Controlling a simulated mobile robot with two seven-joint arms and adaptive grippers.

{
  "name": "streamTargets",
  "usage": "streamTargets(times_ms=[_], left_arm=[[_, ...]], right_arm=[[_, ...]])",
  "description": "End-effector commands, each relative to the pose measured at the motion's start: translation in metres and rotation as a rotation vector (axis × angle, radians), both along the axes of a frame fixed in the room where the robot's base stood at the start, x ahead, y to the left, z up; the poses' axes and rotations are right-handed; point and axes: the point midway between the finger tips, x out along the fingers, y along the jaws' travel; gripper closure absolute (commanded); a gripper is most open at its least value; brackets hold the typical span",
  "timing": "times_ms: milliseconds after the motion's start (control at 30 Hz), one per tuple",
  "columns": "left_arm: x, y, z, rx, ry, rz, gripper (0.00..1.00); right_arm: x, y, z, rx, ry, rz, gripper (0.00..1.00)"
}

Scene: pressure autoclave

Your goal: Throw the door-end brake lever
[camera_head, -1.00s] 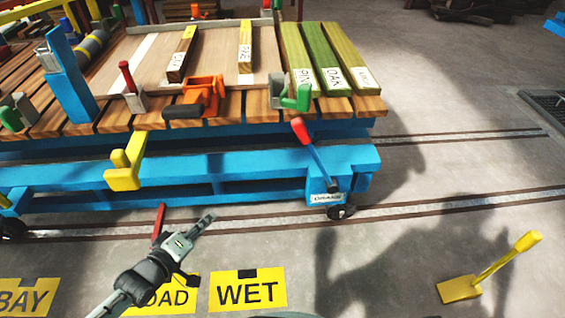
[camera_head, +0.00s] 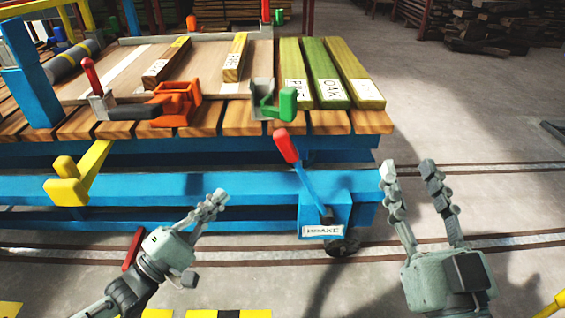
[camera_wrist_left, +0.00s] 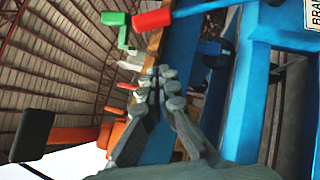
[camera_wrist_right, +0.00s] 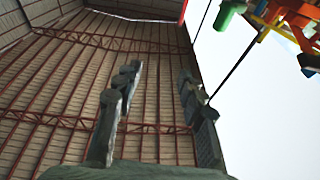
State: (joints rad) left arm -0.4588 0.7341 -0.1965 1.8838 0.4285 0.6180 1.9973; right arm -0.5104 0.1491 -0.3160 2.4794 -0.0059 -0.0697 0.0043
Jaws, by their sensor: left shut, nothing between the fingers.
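The brake lever (camera_head: 301,172) is a blue bar with a red grip, mounted on a blue bracket with a white label at the right end of the blue trolley. It leans up and to the left. Its red grip also shows at the top of the left wrist view (camera_wrist_left: 153,18). My left gripper (camera_head: 219,197) is shut and empty, in front of the trolley's lower rail, left of and below the red grip and apart from it. My right gripper (camera_head: 407,168) is open and empty, right of the trolley's end, with its fingers pointing up.
The trolley deck (camera_head: 225,125) carries an orange clamp (camera_head: 177,103), a green clamp (camera_head: 284,101) and several timber pieces. A yellow bracket (camera_head: 78,175) juts out at the left. A short red post (camera_head: 133,250) stands behind my left wrist.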

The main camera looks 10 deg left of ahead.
Motion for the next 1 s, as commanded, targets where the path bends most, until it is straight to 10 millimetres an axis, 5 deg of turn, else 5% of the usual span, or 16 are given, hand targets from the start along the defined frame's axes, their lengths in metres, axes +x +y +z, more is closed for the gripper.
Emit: streamTargets(times_ms=[200,567,1000], left_arm=[[-0.002,-0.001,-0.001,-0.027,-0.005,-0.013,1.0],[0.002,-0.002,0.001,-0.027,-0.006,-0.012,1.0],[0.072,-0.036,0.026,-0.028,-0.011,-0.011,1.0]], right_arm=[[-0.013,0.001,0.026,0.05,-0.097,0.012,0.6],[-0.013,0.001,0.026,0.05,-0.098,0.011,0.6],[-0.017,-0.003,0.037,0.076,-0.181,0.005,0.6]])
